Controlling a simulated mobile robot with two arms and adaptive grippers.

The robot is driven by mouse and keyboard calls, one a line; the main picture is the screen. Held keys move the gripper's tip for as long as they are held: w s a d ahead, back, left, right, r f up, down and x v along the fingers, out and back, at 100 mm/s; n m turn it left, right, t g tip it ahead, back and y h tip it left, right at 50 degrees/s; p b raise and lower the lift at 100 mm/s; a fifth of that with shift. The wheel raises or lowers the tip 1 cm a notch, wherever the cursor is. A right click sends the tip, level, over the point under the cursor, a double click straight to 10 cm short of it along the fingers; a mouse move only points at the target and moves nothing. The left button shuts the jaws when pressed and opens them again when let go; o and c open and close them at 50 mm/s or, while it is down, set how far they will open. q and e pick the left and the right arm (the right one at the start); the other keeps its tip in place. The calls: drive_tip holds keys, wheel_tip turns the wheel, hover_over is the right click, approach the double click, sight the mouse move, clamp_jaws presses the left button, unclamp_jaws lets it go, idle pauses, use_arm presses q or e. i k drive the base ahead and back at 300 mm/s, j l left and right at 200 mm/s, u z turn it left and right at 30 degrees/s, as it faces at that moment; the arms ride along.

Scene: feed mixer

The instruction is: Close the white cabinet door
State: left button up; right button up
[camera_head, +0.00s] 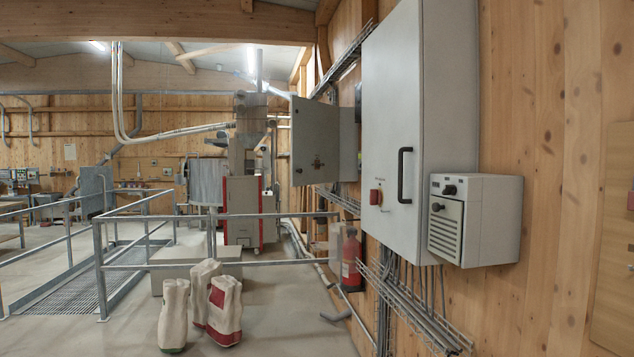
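A large white cabinet (448,90) hangs on the wooden wall at the right. Its front door (388,110) carries a black bar handle (403,175) and a red switch (376,197), and it looks flush with the cabinet body. Farther back on the same wall is a smaller light grey-white cabinet (348,140). A panel (315,140) stands out from it into the room, which looks like its door swung open. Neither of my grippers is in view.
A grey box unit (476,220) juts from the large cabinet's side, above wire trays (415,305). Several sacks (224,310) stand on the floor at the left of centre. Metal railings (150,235) and a fire extinguisher (350,260) are behind. Floor at front centre is clear.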

sight(315, 124)
drive_tip(key=i+u, duration=0.3)
drive_tip(key=i, duration=1.05)
